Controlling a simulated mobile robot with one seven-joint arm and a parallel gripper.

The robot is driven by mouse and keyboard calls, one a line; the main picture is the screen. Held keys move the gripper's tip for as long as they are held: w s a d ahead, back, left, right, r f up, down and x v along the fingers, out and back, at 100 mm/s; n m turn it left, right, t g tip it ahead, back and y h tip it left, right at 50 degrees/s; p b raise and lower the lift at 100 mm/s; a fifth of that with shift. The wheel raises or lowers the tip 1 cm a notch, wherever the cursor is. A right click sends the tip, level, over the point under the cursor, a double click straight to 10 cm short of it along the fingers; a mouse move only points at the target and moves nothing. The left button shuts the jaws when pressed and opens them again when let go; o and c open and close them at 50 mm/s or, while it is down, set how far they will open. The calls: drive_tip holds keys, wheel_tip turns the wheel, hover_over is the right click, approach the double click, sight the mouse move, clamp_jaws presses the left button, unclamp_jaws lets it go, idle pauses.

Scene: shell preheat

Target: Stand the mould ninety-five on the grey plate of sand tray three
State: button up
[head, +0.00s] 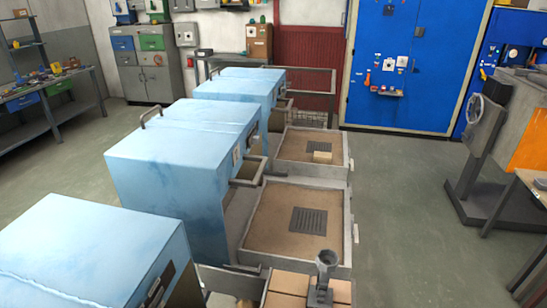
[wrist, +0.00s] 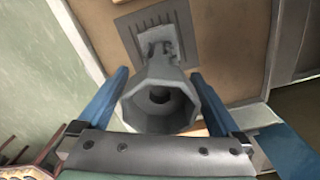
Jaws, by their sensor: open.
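A dark grey mould with a wide funnel mouth (head: 326,262) stands upright at the bottom edge of the head view, among tan flat surfaces. In the wrist view the mould (wrist: 160,95) shows its faceted mouth toward the camera. Its far end overlaps a grey slotted plate (wrist: 127,22) on tan sand; I cannot tell whether it rests there. My gripper (wrist: 160,75) is open, with one blue finger on each side of the mould. Contact is not clear. My gripper is not visible in the head view. No numbers are readable.
A sand tray with a bare grey slotted plate (head: 308,220) lies beyond the mould. A farther tray (head: 335,137) has a plate and a pale block (head: 322,157). Blue furnace boxes (head: 180,150) line the left. Open floor (head: 400,200) lies to the right.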

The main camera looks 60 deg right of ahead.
wheel_tip(320, 180, up, 12)
drive_tip(key=shift+r, duration=0.2)
idle(0.4)
drive_tip(key=w+d+r+n+t+h, duration=0.1)
drive_tip(key=w+r+n+t+h, duration=0.6)
drive_tip(key=w+r, duration=1.15)
drive_tip(key=w+a+r+n+t+y, duration=0.1)
drive_tip(key=w+a+r+t, duration=0.2)
drive_tip(key=r, duration=0.4)
drive_tip(key=w+a+r+n+t+y, duration=0.2)
drive_tip(key=w+r+t, duration=0.2)
drive_tip(key=r, duration=0.3)
drive_tip(key=s+a+r+n+t, duration=0.1)
drive_tip(key=a+r+n+t, duration=0.35)
drive_tip(key=r, duration=1.15)
drive_tip(key=s+a+r+n+t+y, duration=0.1)
drive_tip(key=s+a+r+t, duration=0.3)
drive_tip(key=r, duration=0.4)
drive_tip(key=s+a+r+n+t+y, duration=0.2)
drive_tip(key=s+a+r+t, duration=0.3)
drive_tip(key=r, duration=0.3)
drive_tip(key=shift+s+a+y, duration=0.15)
drive_tip(key=shift+s+y, duration=0.3)
drive_tip(key=shift+y, duration=0.05)
drive_tip(key=shift+n, duration=0.25)
